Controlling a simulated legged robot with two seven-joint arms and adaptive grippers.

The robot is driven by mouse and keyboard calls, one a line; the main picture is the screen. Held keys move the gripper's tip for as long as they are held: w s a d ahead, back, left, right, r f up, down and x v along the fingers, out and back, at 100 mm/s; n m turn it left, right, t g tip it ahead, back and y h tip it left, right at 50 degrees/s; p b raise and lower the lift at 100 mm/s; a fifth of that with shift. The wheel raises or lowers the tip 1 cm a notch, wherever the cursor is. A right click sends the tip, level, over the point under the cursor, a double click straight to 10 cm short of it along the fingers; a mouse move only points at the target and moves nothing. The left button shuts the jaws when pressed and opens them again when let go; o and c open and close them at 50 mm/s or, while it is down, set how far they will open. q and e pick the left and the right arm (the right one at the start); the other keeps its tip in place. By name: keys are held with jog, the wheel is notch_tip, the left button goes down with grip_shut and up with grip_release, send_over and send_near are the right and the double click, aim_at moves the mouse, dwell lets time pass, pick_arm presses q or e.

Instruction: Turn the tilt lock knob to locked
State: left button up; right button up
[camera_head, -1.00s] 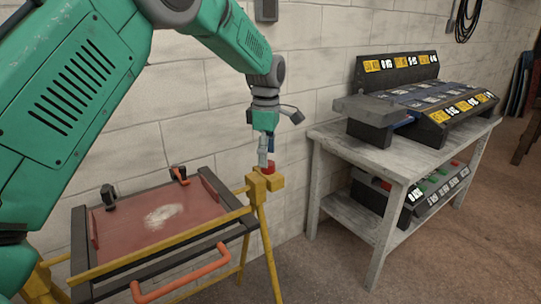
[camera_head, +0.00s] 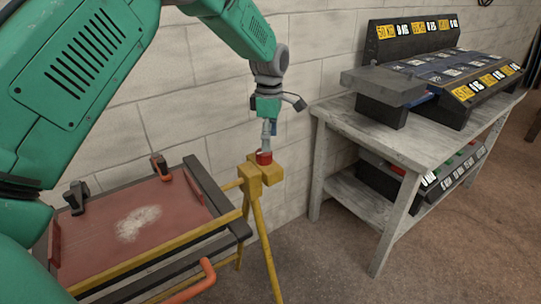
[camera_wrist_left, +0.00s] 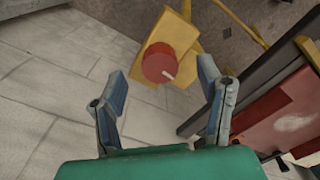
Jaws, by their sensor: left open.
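The tilt lock knob is a round red knob (camera_head: 263,157) on top of the yellow frame's corner block (camera_head: 262,173). My left gripper (camera_head: 267,146) hangs just above the knob in the head view. In the left wrist view the fingers (camera_wrist_left: 161,80) are spread, with the knob between and beyond their tips. I cannot tell whether a finger touches it. No lock markings can be read. My right gripper is not in view.
A red panel (camera_head: 95,228) in a dark frame sits left of the knob, with black and orange clamps and an orange handle (camera_head: 192,283). A grey bench (camera_head: 395,143) with boxed racks stands to the right. A block wall is close behind.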

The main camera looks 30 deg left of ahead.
aim_at(259, 150)
pick_arm(q)
jog(key=a+f, duration=0.1)
jog(key=f, duration=0.1)
jog(key=a+f, duration=0.1)
jog(key=f, duration=0.1)
jog(key=a+f, duration=0.1)
jog(key=f, duration=0.1)
jog(key=shift+s+a+f, duration=0.1)
jog(key=shift+s+a, duration=0.05)
jog(key=shift+a, duration=0.1)
jog(key=shift+f, duration=0.2)
jog(key=shift+d, duration=0.35)
jog(key=shift+d+r, duration=0.3)
jog(key=shift+d, duration=0.85)
jog(key=shift+c, duration=1.3)
jog(key=c, duration=0.6)
jog(key=shift+a+f, duration=0.1)
jog(key=shift+a, duration=0.15)
jog(key=c, duration=0.3)
jog(key=shift+s+a+f, duration=0.1)
jog(key=shift+a, duration=0.65)
jog(key=shift+d, duration=0.1)
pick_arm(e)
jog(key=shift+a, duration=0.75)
